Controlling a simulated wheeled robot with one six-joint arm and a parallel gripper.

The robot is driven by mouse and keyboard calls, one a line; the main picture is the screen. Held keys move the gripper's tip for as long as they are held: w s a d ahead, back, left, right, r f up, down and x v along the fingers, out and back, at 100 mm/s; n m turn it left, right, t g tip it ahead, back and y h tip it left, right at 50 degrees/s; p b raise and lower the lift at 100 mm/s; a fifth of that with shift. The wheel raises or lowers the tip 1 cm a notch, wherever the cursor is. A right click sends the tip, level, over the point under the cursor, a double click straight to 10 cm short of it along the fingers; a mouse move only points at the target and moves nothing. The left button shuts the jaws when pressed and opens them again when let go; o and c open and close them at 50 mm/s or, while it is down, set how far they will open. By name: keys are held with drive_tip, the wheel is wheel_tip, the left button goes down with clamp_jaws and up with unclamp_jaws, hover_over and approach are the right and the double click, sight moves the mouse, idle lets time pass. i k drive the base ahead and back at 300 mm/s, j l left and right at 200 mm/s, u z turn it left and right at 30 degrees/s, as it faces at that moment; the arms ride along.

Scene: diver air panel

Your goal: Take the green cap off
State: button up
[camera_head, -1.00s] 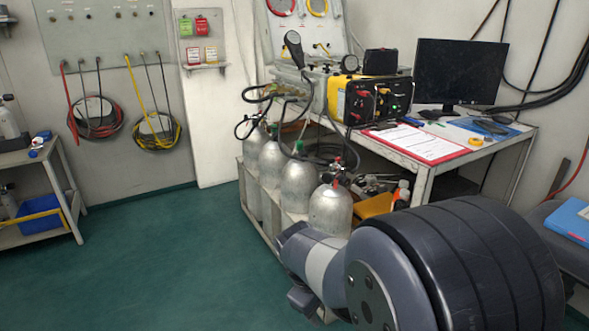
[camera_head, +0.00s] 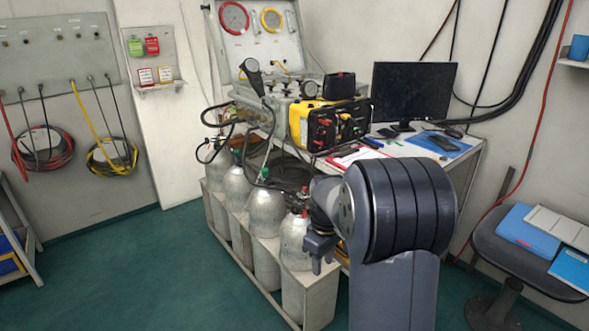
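A green cap (camera_head: 264,173) sits on top of a silver gas cylinder (camera_head: 265,213) in the row beside the bench. A second small green spot shows on a cylinder farther back, too small to tell. The nearest cylinder (camera_head: 296,240) has a red top. My gripper (camera_head: 319,258) hangs at the end of my grey arm, just right of the nearest cylinder in the picture and apart from the green cap. Its fingers are small and partly turned away, so I cannot tell whether they are open or shut. My arm hides part of the bench.
The cylinders stand in a low metal rack (camera_head: 275,299). The bench behind holds a yellow-and-black unit (camera_head: 327,124) and a monitor (camera_head: 411,94). A chair (camera_head: 508,255) with blue folders stands at right. Green floor (camera_head: 130,270) is clear at left.

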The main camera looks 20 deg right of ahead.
sight(265, 173)
drive_tip(key=i+j+z, duration=0.35)
drive_tip(key=i, duration=0.25)
drive_tip(key=i+j+z, duration=0.4)
drive_tip(key=i+j, duration=1.25)
drive_tip(key=j, duration=0.15)
